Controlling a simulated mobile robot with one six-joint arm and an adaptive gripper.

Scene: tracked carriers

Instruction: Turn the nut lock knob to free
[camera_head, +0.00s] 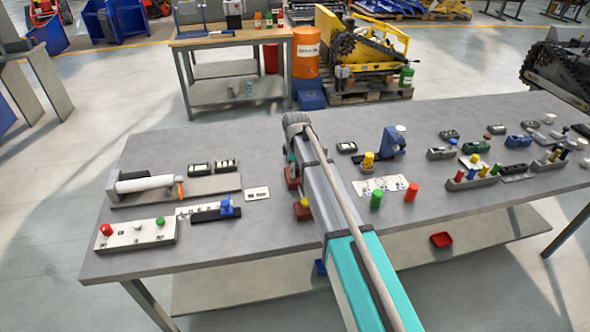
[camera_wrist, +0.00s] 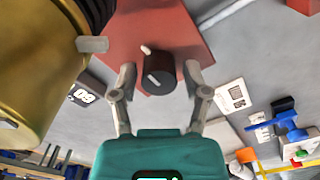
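The knob (camera_wrist: 160,76) is dark, short and round, with a white line on its face. It stands on a red block (camera_wrist: 170,30), which has a small white mark beside the knob. My gripper (camera_wrist: 159,72) is open, with one fingertip on each side of the knob and a narrow gap seen at each side. I cannot tell whether the tips are level with the knob or above it.
A large brass-coloured cylinder (camera_wrist: 35,75) with a grey pin is close on the left in the wrist view. A label card (camera_wrist: 233,96) and a blue lever fixture (camera_wrist: 286,121) are to the right. On the bench (camera_head: 265,228), other fixtures stand on both sides of my arm.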

